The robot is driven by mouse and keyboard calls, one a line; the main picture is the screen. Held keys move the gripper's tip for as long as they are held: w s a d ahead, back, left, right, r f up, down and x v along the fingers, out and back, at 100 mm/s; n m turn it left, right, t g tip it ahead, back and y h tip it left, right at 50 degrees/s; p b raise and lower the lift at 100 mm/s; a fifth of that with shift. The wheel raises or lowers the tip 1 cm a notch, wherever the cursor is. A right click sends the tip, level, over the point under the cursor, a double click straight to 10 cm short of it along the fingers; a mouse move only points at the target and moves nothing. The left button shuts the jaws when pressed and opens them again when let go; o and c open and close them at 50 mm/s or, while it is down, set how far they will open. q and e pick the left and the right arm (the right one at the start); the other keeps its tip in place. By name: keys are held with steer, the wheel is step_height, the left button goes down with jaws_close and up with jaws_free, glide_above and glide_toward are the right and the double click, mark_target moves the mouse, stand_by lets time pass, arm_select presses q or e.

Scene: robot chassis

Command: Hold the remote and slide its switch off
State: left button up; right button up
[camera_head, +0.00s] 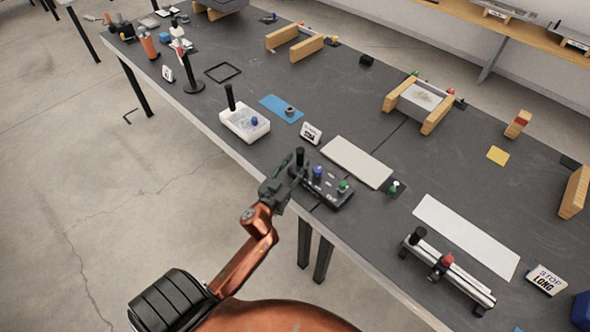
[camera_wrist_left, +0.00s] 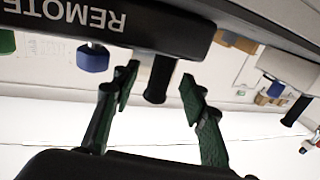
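The remote (camera_head: 331,197) is a dark box near the table's front edge, with a black upright handle (camera_head: 300,157), a blue knob (camera_head: 317,173) and a green knob (camera_head: 342,187) on top. My left gripper (camera_head: 296,170) is at its left end, beside the handle. In the left wrist view the remote (camera_wrist_left: 160,25) appears upside down with its REMOTE lettering. There my left gripper (camera_wrist_left: 160,88) is open, its green-black fingers on either side of the handle (camera_wrist_left: 158,78), with gaps visible. The switch's setting cannot be read. My right gripper is not in view.
On the dark table (camera_head: 370,110), a white box (camera_head: 244,123) with a black post stands left of the remote. A small sign (camera_head: 311,134) and a pale plate (camera_head: 356,161) lie behind it. A rail device (camera_head: 447,268) stands to the right. The table edge is close in front.

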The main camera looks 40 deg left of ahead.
mark_target(299, 160)
arm_select(q)
steer(key=shift+w+a, duration=0.15)
steer(key=shift+w, duration=0.45)
steer(key=shift+w+a, duration=0.15)
steer(key=shift+w, duration=0.4)
steer(key=shift+w+a, duration=0.15)
steer(key=shift+w, duration=0.4)
steer(key=shift+c, duration=0.5)
steer(key=c, duration=0.9)
jaws_close()
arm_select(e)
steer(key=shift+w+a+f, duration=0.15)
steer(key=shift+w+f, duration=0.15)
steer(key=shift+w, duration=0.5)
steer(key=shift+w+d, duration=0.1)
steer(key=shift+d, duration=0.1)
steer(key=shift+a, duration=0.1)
